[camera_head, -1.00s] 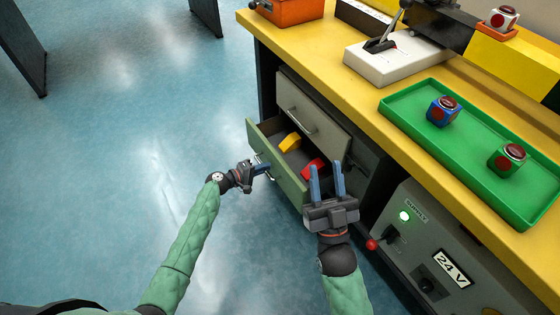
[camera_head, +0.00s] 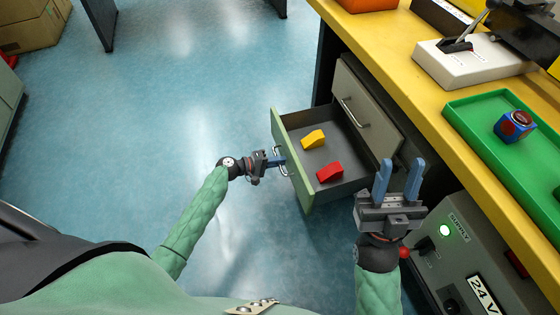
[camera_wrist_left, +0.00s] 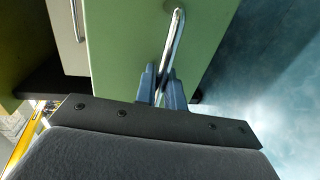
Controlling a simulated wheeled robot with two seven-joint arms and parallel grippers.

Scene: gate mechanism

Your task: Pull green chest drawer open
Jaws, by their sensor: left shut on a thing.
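The green-fronted drawer (camera_head: 306,180) stands well out from the chest under the yellow workbench, below a closed grey drawer (camera_head: 365,110). Inside it lie a yellow block (camera_head: 313,139) and a red block (camera_head: 330,171). My left gripper (camera_head: 279,160) is at the outer side of the green front, shut on its metal handle (camera_wrist_left: 175,40); in the left wrist view its blue fingers (camera_wrist_left: 162,90) are on either side of the handle's lower end. My right gripper (camera_head: 399,180) is open and empty, its two blue fingers pointing up, in front of the bench and right of the drawer.
The yellow workbench (camera_head: 400,48) carries a green tray (camera_head: 480,115) with a blue cube with a red button (camera_head: 515,125), and a white lever box (camera_head: 470,62). A grey 24 V supply box (camera_head: 480,255) stands below at right. Blue floor (camera_head: 190,100) left of the drawer is clear.

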